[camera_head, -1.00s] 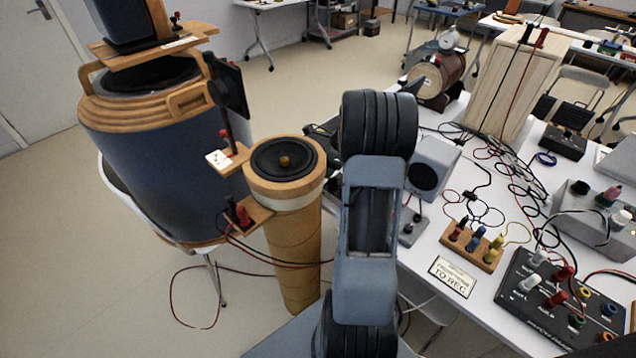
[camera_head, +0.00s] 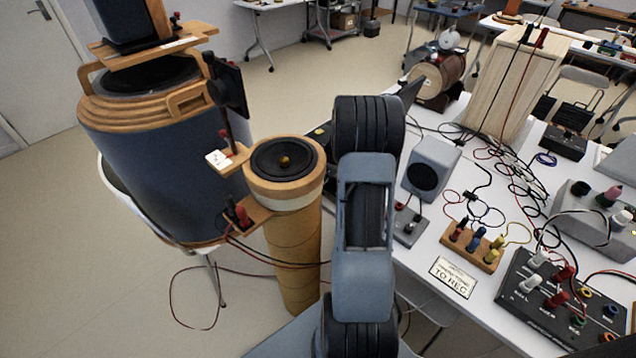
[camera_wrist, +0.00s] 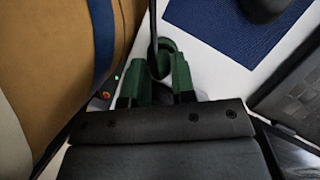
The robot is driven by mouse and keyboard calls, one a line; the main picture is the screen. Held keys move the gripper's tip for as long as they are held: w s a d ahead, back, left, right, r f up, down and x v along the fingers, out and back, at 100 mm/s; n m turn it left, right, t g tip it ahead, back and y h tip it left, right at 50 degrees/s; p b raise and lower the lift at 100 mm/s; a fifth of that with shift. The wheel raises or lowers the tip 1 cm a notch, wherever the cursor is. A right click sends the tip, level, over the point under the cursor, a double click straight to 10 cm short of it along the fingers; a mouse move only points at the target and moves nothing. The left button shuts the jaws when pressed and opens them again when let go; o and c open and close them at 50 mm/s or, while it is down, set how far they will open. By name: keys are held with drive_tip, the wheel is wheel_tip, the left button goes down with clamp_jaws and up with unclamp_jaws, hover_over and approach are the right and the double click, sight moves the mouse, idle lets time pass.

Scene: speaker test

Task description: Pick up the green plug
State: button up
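In the wrist view, my gripper (camera_wrist: 158,80) shows two dark green fingers standing apart, with a gap between them. A dark green curved piece (camera_wrist: 163,48) lies between and just beyond the fingertips, with a black cable-like strip rising from it. I cannot tell whether it is the green plug or whether the fingers touch it. In the head view my arm hides the gripper. A small green plug-like cap (camera_head: 576,321) shows on the black control box (camera_head: 530,308) at the lower right.
A small grey speaker (camera_head: 430,168) stands on the white table just right of my arm. A tube speaker (camera_head: 287,190) and a large blue speaker (camera_head: 165,165) stand to the left. A wooden block with plugs (camera_head: 487,262) and tangled cables lie on the table.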

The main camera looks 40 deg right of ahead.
clamp_jaws()
drive_tip(key=shift+r, duration=0.15)
drive_tip(key=shift+r, duration=0.25)
drive_tip(key=r, duration=0.3)
drive_tip(key=shift+w+d+r, duration=0.1)
drive_tip(key=shift+w+d, duration=0.1)
drive_tip(key=shift+w, duration=0.1)
drive_tip(key=w+d+r+p, duration=0.2)
drive_tip(key=w+d+r, duration=0.5)
drive_tip(key=w+r, duration=0.2)
drive_tip(key=shift+w+d+p, duration=0.25)
drive_tip(key=shift+w+p, duration=0.05)
drive_tip(key=shift+w, duration=0.7)
